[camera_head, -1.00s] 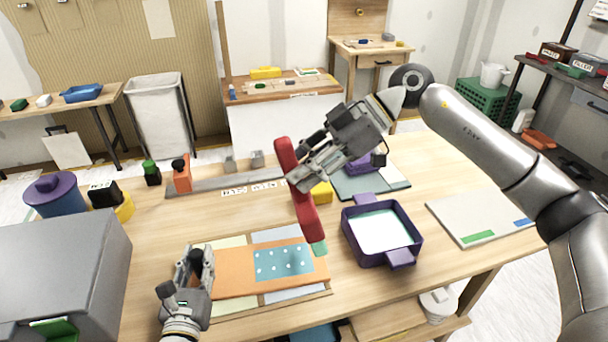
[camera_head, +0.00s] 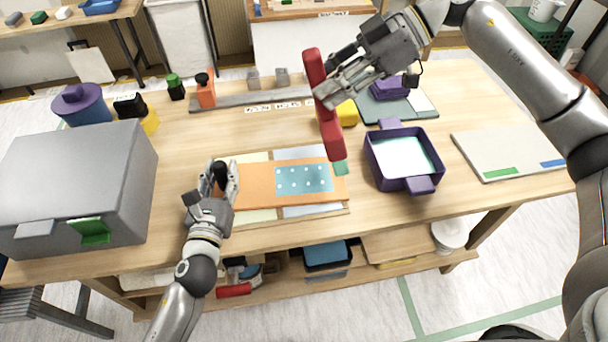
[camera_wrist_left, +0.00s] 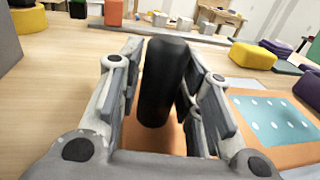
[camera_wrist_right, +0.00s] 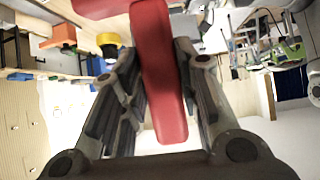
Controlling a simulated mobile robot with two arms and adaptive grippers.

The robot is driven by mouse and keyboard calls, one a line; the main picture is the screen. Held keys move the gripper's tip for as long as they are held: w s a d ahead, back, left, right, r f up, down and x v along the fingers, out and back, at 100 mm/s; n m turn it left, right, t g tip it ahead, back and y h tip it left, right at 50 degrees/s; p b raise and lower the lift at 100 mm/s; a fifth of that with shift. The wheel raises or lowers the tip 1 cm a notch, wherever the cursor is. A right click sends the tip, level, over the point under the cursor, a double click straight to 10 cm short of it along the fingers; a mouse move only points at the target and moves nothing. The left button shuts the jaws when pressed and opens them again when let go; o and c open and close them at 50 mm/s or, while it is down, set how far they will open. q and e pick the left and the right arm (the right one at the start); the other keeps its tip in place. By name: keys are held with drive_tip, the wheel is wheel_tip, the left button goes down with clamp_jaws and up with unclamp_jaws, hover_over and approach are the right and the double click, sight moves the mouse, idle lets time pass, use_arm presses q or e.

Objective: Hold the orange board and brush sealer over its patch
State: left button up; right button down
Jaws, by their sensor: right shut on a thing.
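The orange board (camera_head: 262,198) lies flat near the table's front edge, with a teal, white-dotted patch (camera_head: 304,179) on its right part. A black upright handle (camera_wrist_left: 163,85) stands at the board's left end. My left gripper (camera_head: 220,175) has its fingers on both sides of this handle; whether they press on it is unclear. My right gripper (camera_head: 325,95) is shut on the red brush (camera_head: 330,120), which also shows between its fingers in the right wrist view (camera_wrist_right: 160,75). The brush hangs nearly upright, its teal-green end (camera_head: 341,168) by the board's right end. Whether it touches is unclear.
A purple tray (camera_head: 422,183) with pale liquid stands right of the board. A yellow block (camera_head: 347,113) sits behind the brush. A grey box (camera_head: 75,180) fills the table's left. A white panel (camera_head: 510,150) lies at the right. Bare table lies in front of the purple tray.

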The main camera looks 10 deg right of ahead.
use_arm(q)
drive_tip(key=shift+o, duration=1.4)
drive_tip(key=shift+r, duration=0.1)
use_arm(e)
drive_tip(key=shift+w, duration=0.1)
use_arm(q)
drive_tip(key=shift+r, duration=0.1)
drive_tip(key=v, duration=1.2)
drive_tip(key=shift+s, duration=0.1)
